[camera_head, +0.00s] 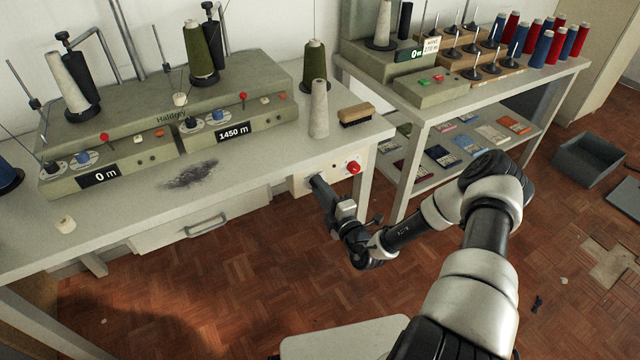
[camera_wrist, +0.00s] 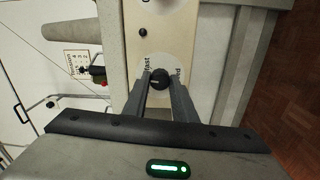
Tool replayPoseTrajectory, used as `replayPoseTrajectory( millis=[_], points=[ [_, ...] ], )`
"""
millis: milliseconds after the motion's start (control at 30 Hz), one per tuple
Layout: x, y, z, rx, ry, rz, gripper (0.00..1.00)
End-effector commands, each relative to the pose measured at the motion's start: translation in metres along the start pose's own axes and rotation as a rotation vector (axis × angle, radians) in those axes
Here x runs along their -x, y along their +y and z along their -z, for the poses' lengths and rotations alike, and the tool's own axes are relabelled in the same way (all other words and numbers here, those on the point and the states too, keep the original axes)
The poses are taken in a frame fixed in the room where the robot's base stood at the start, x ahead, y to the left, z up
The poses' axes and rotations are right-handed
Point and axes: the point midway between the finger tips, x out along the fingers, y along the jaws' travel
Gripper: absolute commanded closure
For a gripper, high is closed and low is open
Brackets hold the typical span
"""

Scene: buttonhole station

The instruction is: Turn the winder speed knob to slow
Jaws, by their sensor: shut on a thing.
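The winder speed knob (camera_wrist: 160,78) is a small black round knob on a cream panel (camera_wrist: 170,35) in the wrist view. A pale disc lies around it, with "fast" printed to its left and another word, partly hidden, to its right. My gripper (camera_wrist: 159,84) is shut on the knob, one finger on each side. Which word the knob points at is not clear. In the head view my gripper (camera_head: 317,181) reaches the panel on the front right of the table, and the knob is hidden behind it.
A red button (camera_head: 353,167) sits on the panel just right of my gripper. Above, on the table (camera_head: 270,150), stand a pale cone (camera_head: 319,110), a brush (camera_head: 356,115) and the winder (camera_head: 165,100). A shelf table (camera_head: 440,110) stands to the right. The floor in front is open.

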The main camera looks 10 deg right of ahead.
Motion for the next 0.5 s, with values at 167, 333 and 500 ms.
replayPoseTrajectory(
  millis=[167, 333, 500],
  points=[
    [0.0004, 0.0024, -0.0003, 0.168, 0.002, -0.003, 0.98],
    [0.0003, 0.0024, -0.0006, 0.33, 0.004, -0.006, 0.98],
    [0.0004, 0.0021, -0.0006, 0.49, 0.008, -0.008, 0.98]
  ],
)
